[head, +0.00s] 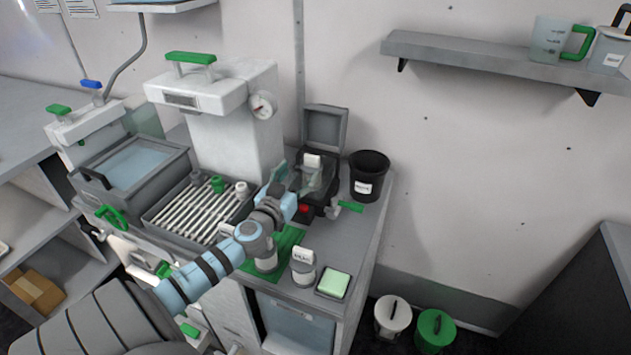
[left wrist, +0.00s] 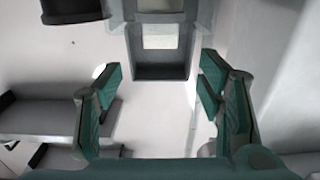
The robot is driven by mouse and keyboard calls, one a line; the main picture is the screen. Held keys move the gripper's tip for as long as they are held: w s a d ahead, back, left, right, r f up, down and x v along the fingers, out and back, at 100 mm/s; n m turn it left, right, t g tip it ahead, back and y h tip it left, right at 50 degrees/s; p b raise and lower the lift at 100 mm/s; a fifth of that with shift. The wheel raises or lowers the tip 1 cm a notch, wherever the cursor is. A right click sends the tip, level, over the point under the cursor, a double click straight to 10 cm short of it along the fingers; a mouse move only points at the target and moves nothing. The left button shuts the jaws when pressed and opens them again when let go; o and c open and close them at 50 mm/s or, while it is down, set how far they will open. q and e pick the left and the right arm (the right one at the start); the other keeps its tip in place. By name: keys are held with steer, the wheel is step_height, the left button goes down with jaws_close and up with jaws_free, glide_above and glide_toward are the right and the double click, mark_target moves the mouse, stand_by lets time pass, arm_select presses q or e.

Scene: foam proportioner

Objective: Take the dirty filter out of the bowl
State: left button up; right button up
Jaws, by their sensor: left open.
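My left arm reaches from the lower left in the head view to the back of the counter. Its gripper (head: 308,182) is partly hidden by the blue wrist, beside a dark unit with a raised grey lid (head: 325,125) and a red spot. In the left wrist view the two teal-padded fingers (left wrist: 160,100) are wide apart with nothing held between them. Beyond them is a grey box-shaped part (left wrist: 160,72) with a pale panel. I cannot make out the bowl or the dirty filter for certain in either view. My right gripper is not in view.
A black labelled bin (head: 368,177) stands right of the dark unit. A tray of white rods (head: 197,213) lies left of the arm. A labelled jar (head: 303,268) and a pale green pad (head: 334,283) stand near the front edge. White and green bins (head: 435,328) are on the floor.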

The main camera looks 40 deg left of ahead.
mark_target(311, 158)
arm_select(q)
steer(key=x, duration=0.7)
steer(key=shift+w+a+f+p, duration=0.1)
steer(key=shift+w+f+p, duration=0.1)
steer(key=shift+f+p, duration=0.1)
steer(key=shift+s+r, duration=0.2)
steer(key=c, duration=1.5)
